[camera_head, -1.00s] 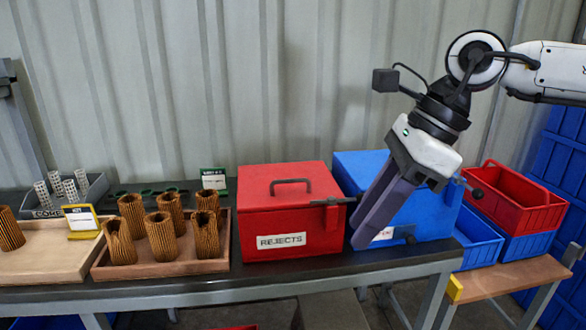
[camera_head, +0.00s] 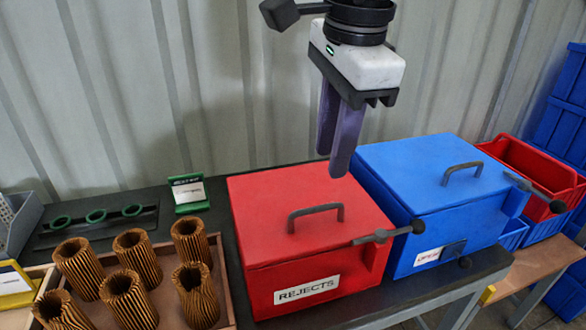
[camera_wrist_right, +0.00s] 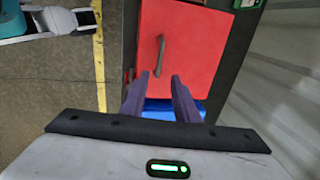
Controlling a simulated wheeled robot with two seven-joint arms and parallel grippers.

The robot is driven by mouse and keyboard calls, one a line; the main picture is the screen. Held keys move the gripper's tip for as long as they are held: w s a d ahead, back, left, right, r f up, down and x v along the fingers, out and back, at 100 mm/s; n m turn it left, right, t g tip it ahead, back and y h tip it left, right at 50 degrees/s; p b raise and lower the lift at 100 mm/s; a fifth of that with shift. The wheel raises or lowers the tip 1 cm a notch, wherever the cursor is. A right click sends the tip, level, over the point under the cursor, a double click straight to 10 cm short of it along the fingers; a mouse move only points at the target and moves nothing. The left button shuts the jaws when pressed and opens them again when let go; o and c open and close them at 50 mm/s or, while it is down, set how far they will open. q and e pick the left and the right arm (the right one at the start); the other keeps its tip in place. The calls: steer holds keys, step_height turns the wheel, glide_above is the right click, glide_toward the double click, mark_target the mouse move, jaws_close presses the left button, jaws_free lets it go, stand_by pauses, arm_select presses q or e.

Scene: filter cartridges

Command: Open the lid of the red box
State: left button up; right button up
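The red box (camera_head: 310,262) stands on the dark bench with its lid (camera_head: 270,205) down. Its front label reads REJECTS. A dark arched handle (camera_head: 315,212) is on the lid, and a lever with a black knob (camera_head: 417,227) sticks out at its right front edge. My right gripper (camera_head: 331,160) hangs fingers-down above the back right part of the lid, apart from it. In the right wrist view its fingers (camera_wrist_right: 161,77) are spread and empty, with the red lid (camera_wrist_right: 190,45) and handle (camera_wrist_right: 159,54) beyond.
A closed blue box (camera_head: 430,190) with its own handle and knobbed lever stands close at the right. A tray (camera_head: 217,260) of brown pleated cartridges is at the left, with a green-edged sign (camera_head: 189,194) behind. Red and blue bins (camera_head: 525,165) stand far right.

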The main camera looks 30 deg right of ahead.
mark_target(322, 206)
steer(key=f, duration=0.3)
steer(key=w+f, duration=0.1)
steer(key=f, duration=0.5)
steer(key=shift+w+d, duration=0.15)
steer(key=shift+d, duration=0.05)
steer(key=shift+w+f, duration=0.15)
steer(key=shift+f, duration=0.2)
steer(key=shift+c, duration=0.3)
arm_select(q)
steer(key=shift+s+d+f, duration=0.1)
steer(key=shift+s, duration=0.1)
arm_select(e)
jaws_close()
